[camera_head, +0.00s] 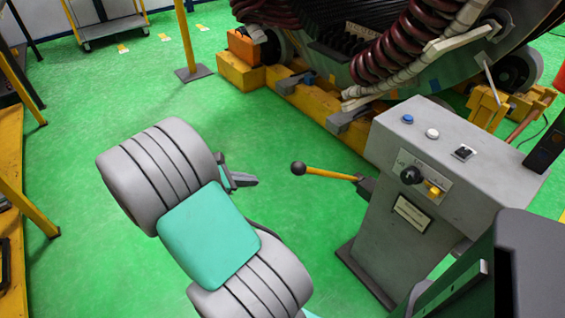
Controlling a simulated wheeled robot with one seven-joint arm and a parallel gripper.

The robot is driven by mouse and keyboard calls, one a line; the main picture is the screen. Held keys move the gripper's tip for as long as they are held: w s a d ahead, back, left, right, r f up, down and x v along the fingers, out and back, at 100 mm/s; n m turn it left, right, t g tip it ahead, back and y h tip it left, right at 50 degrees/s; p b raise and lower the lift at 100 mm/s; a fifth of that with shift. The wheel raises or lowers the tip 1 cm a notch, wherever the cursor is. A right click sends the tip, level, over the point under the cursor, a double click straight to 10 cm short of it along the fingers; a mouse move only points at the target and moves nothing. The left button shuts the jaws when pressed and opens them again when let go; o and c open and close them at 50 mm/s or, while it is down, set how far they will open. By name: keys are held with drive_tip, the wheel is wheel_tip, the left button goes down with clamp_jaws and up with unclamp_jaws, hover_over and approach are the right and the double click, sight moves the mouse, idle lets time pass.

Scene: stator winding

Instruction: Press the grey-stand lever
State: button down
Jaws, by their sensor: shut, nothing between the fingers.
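The grey stand (420,218) is a control pedestal at the right of the head view. Its lever (330,173) sticks out to the left from the stand's side, roughly level, with a yellow shaft and a dark ball knob (298,168) at its end. My gripper (250,181) is left of the knob, apart from it, and its fingers look closed with nothing between them. My grey and teal arm covers part of the gripper's base.
The large stator (400,50) rests on yellow supports behind. Green floor (270,130) is clear around the lever. A yellow post (187,40) stands at the back.

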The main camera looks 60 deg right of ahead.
drive_tip(key=shift+f, duration=0.1)
drive_tip(key=s+d+f+b, duration=0.3)
drive_tip(key=s+d, duration=0.3)
drive_tip(key=d, duration=0.3)
drive_tip(key=shift+f, duration=0.25)
